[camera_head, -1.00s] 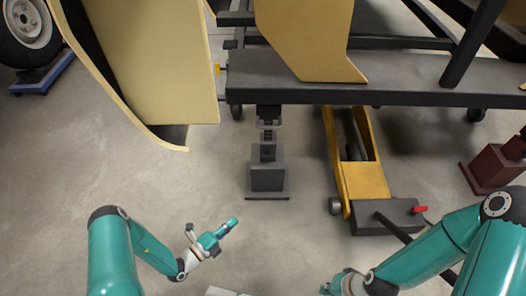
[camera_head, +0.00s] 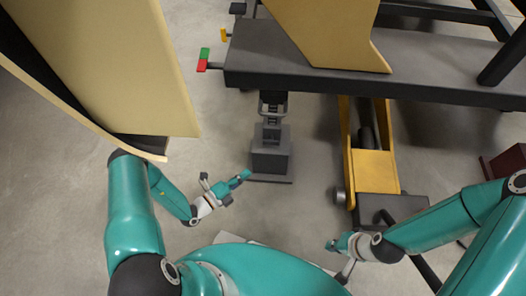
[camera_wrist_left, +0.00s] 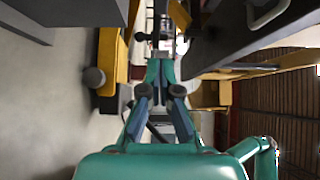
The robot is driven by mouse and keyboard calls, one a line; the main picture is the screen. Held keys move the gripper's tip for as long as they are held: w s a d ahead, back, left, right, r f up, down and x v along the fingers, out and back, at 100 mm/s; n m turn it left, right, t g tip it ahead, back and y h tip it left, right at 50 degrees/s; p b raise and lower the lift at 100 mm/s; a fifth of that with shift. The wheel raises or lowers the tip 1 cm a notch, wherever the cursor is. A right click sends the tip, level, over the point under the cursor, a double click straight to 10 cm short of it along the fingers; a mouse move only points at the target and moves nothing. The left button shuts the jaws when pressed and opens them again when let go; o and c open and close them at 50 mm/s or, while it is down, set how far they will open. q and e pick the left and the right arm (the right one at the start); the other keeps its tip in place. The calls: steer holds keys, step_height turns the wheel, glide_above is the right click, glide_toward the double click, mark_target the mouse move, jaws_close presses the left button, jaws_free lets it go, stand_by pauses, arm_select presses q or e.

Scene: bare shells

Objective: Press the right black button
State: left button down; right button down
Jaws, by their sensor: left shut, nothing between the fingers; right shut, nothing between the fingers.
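I cannot make out a black button in either view. My left gripper (camera_head: 244,178) is shut and empty, its fingertips just in front of the grey jack stand in the head view. It also shows in the left wrist view (camera_wrist_left: 160,70), pointing away from the camera with its fingers together. My right gripper (camera_head: 331,245) is shut and empty, low over the floor in front of the yellow jack. A small red and green piece (camera_head: 203,60) sticks out at the left end of the dark frame beam (camera_head: 300,75).
A cream body panel (camera_head: 110,70) hangs at the left, close above my left arm. A grey jack stand (camera_head: 270,155) and a yellow floor jack (camera_head: 372,170) stand under the beam. A dark red stand (camera_head: 508,165) is at the right. Bare floor lies between.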

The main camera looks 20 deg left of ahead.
arm_select(q)
steer(key=b, duration=0.2)
glide_toward(274, 144)
steer(key=d, duration=0.4)
steer(key=w, duration=0.1)
steer(key=w+b, duration=0.1)
steer(key=w, duration=0.2)
steer(key=shift+w+a, duration=0.15)
steer(key=shift+a, duration=0.15)
steer(key=shift+w+a+r+b, duration=0.1)
steer(key=shift+w+a+b, duration=0.15)
steer(key=shift+w, duration=0.3)
